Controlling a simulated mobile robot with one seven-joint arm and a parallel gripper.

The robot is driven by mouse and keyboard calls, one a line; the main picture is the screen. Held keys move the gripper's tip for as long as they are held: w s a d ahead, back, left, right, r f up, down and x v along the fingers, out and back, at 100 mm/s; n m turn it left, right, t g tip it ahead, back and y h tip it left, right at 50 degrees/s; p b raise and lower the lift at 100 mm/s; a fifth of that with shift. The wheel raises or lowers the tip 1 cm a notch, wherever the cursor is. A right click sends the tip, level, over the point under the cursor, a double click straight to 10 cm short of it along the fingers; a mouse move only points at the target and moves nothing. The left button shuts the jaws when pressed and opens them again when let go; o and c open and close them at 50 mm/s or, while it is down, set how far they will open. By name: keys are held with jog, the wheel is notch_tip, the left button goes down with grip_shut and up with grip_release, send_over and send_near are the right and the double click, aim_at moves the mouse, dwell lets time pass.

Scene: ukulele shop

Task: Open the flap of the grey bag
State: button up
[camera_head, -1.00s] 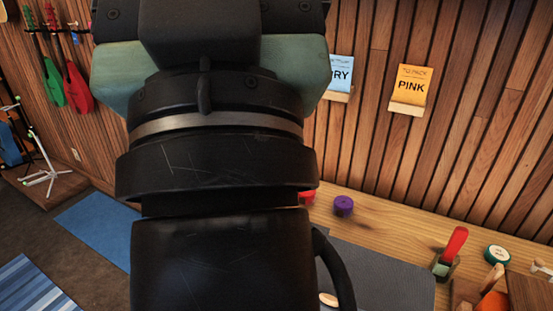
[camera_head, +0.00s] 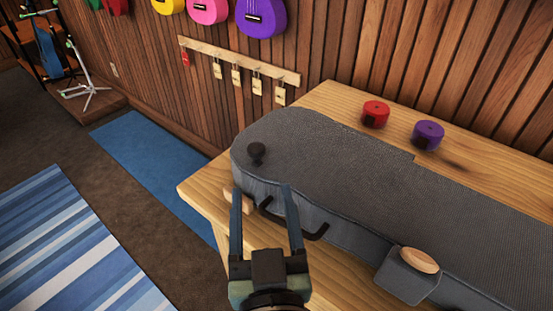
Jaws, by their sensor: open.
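The grey bag (camera_head: 330,150) is shaped like an instrument case and lies on the wooden table, its top closed. A black knob (camera_head: 256,152) stands on its rounded left end, and a black handle (camera_head: 312,234) is on its near side. A small grey box-like part (camera_head: 408,279) with a pale wooden oval on top juts from the near side; I cannot tell whether this is the flap. My gripper (camera_head: 263,188) is open and empty. Its fingers point at the bag's near left side, over the handle's left end in the picture; contact cannot be told.
The wooden table (camera_head: 205,190) has a free left corner. Red (camera_head: 375,114) and purple (camera_head: 428,135) round pieces sit behind the bag. A wooden oval (camera_head: 237,201) is by the left finger. Tags hang from a wall rail (camera_head: 240,62). Blue mats lie on the floor.

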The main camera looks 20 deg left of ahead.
aim_at(257, 157)
jog(key=x, duration=0.4)
jog(key=f+x, duration=0.1)
jog(key=x, duration=0.3)
jog(key=f+x, duration=0.1)
jog(key=x, duration=0.3)
jog(key=shift+w+a, duration=0.3)
jog(key=shift+a, duration=0.05)
grip_shut()
dwell(1.1)
